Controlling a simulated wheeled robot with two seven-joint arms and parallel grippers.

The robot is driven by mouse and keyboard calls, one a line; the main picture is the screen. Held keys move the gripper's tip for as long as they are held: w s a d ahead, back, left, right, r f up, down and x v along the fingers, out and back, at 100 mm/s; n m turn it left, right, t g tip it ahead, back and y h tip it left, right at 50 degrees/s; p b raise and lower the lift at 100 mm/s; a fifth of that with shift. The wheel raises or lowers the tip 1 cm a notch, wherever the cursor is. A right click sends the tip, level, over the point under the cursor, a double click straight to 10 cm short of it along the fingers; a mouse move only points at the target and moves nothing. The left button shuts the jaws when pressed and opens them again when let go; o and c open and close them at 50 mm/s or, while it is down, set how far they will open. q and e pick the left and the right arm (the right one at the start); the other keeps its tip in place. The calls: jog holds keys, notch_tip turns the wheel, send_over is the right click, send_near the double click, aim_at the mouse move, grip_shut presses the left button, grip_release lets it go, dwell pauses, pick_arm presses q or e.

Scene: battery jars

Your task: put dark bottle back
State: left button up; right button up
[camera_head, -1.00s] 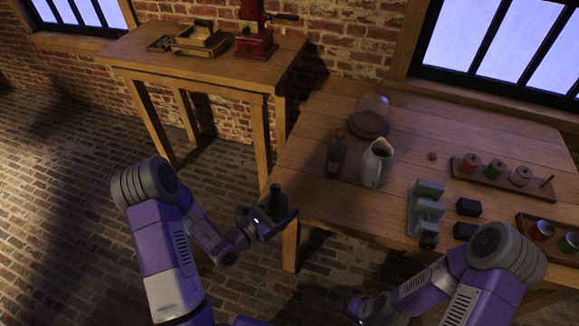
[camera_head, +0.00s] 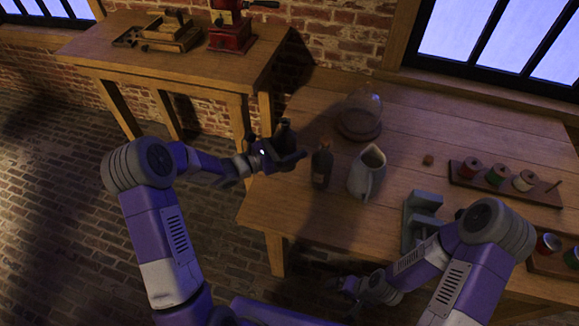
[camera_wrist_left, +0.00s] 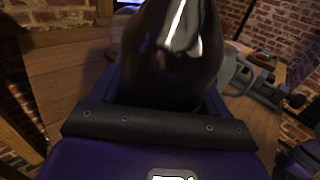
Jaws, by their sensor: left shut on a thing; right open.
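A dark, glossy bottle (camera_head: 284,132) stands roughly upright in my left gripper (camera_head: 284,158), which is shut on it. The bottle fills the upper middle of the left wrist view (camera_wrist_left: 175,55); its top is cut off there. In the head view it appears over the left edge of the wooden table (camera_head: 430,130); its exact height above the top cannot be told. A second, brownish bottle (camera_head: 321,168) stands on the table just right of the held one. My right gripper (camera_head: 352,298) is open and low, in front of the table's near edge.
A grey pitcher (camera_head: 367,174) stands right of the brownish bottle, and a glass dome (camera_head: 360,112) stands behind. A grey device (camera_head: 420,218) and a spool rack (camera_head: 500,182) are further right. A side table (camera_head: 180,65) with a red grinder (camera_head: 230,35) is at back left.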

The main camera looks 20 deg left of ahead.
pick_arm(q)
jog(key=shift+f+b, duration=1.05)
jog(key=shift+f, duration=2.45)
jog(key=shift+f, duration=0.15)
jog(key=o, duration=1.3)
jog(key=shift+s+a, duration=0.15)
jog(key=shift+a, duration=0.05)
jog(key=p+v, duration=0.2)
jog(key=v, duration=0.9)
jog(key=shift+s+a, duration=0.15)
jog(key=shift+s, duration=0.1)
